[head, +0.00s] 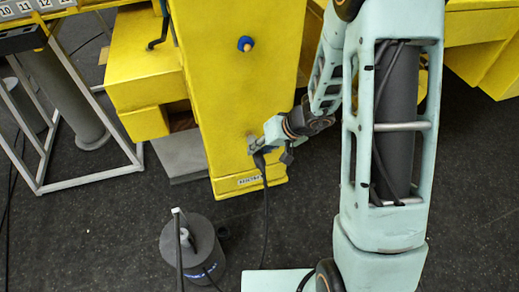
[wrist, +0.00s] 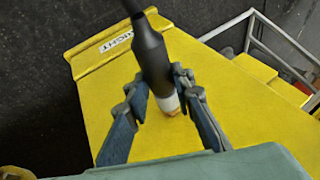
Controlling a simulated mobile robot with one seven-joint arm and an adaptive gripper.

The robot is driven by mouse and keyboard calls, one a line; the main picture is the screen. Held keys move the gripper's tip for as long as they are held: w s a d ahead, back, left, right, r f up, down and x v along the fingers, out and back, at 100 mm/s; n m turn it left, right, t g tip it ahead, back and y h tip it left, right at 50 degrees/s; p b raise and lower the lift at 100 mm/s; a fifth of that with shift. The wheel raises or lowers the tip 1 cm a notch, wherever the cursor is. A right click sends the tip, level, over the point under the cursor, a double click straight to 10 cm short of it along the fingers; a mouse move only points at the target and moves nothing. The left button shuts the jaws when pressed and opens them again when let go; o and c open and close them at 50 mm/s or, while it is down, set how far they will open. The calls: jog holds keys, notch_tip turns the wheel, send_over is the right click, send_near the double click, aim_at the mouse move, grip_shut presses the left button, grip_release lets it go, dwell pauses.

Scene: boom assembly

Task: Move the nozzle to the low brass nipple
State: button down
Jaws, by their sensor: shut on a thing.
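My gripper (wrist: 165,85) is shut on the black nozzle (wrist: 151,50), with one finger on each side near its pale collar. In the wrist view the nozzle's end meets a small brass-coloured part (wrist: 174,112) at the yellow face; I cannot tell whether that is the low nipple or the nozzle's own tip, or whether they are joined. In the head view my gripper (head: 256,146) is at the lower part of the yellow column (head: 222,85), above its label. A black hose (head: 265,210) hangs from the nozzle. No separate low nipple shows clearly.
A blue round fitting (head: 245,44) sits higher on the column. A grey canister (head: 192,250) with an upright handle stands on the dark floor. A white metal frame (head: 85,180) is at left. A yellow block (head: 142,65) juts out beside the column.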

jog(key=shift+w+a, duration=0.2)
jog(key=shift+w, duration=0.35)
jog(key=c, duration=1.6)
grip_release()
jog(key=v, duration=1.2)
